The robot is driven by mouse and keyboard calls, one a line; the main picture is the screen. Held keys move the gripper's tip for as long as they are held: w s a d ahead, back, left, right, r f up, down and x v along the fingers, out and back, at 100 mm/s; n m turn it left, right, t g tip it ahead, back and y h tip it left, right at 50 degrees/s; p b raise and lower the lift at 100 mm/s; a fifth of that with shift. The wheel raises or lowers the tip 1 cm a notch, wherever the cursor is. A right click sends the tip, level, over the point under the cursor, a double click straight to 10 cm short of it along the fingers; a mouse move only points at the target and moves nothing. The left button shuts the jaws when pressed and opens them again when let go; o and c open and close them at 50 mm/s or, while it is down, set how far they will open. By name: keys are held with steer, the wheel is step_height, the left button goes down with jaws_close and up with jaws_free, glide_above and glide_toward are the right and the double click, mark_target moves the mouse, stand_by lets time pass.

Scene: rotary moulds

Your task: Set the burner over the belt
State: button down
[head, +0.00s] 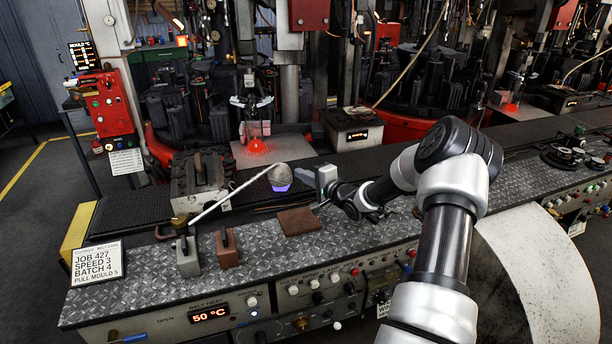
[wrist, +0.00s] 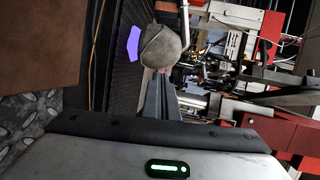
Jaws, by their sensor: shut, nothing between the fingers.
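The burner is a rounded grey head (head: 280,174) with a violet-blue glow under it, on a thin white pipe running down left to a pivot post (head: 187,255) on the console. In the head view the burner head appears above the dark belt (head: 359,160). The wrist view shows the burner head (wrist: 165,46) just beyond my fingertips, with the violet glow beside it against the belt (wrist: 112,60). My gripper (head: 303,177) is shut and empty, just right of the burner head. I cannot tell whether the fingertips touch it.
A brown plate (head: 299,221) and a red-brown block with a handle (head: 227,247) lie on the tread-plate console (head: 260,255). A dark metal mould (head: 200,181) stands left. A job card (head: 97,264) stands front left. Red rotary machines line the back.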

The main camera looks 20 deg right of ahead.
steer(key=s+d+r, duration=0.2)
steer(key=s+d, duration=0.4)
steer(key=s, duration=0.3)
